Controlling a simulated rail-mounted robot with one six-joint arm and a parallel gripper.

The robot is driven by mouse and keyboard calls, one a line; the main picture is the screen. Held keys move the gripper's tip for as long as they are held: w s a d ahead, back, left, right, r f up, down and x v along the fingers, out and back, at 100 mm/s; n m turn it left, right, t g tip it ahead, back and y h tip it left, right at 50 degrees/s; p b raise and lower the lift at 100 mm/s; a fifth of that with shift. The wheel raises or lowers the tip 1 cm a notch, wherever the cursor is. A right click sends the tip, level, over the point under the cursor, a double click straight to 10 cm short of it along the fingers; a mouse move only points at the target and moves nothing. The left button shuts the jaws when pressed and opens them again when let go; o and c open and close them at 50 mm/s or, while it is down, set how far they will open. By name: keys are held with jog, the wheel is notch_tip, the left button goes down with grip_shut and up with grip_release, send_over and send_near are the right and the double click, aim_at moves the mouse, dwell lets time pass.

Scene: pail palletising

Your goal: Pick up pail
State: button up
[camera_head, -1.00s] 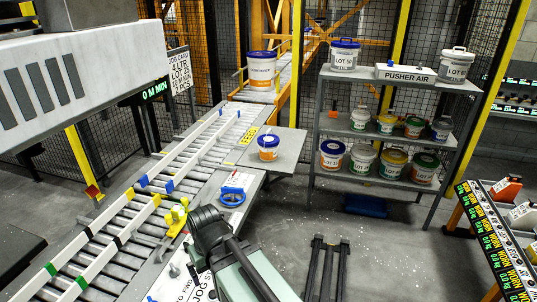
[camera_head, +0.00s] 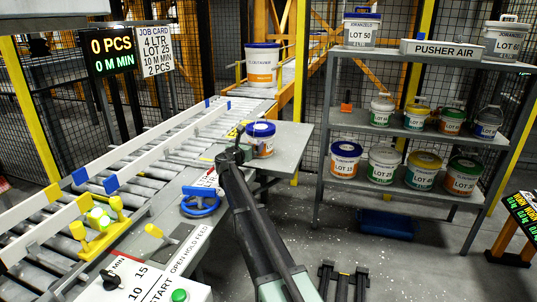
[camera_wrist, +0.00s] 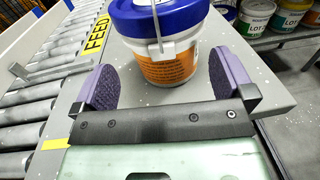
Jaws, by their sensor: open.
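A white pail (camera_head: 261,141) with a blue lid and an orange label stands upright on a small grey side table beside the conveyor. It also shows in the wrist view (camera_wrist: 160,58), with its wire handle hanging down the near side. My gripper (camera_wrist: 166,80) is open, its two purple pads at either side of the pail's near part, with gaps to the pail. In the head view my gripper (camera_head: 236,153) is at the table's near edge, partly covering the pail's lower left. The pail's far side is hidden.
A larger blue-lidded pail (camera_head: 262,68) stands on the conveyor (camera_head: 180,135) at the back. A shelf (camera_head: 350,127) at right holds several pails. The grey side table (camera_head: 291,140) has bare space right of the pail.

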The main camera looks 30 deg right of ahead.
aim_at(253, 139)
jog(key=shift+r, duration=0.2)
jog(key=x, duration=0.4)
jog(key=shift+d, duration=0.15)
grip_shut()
dwell(0.4)
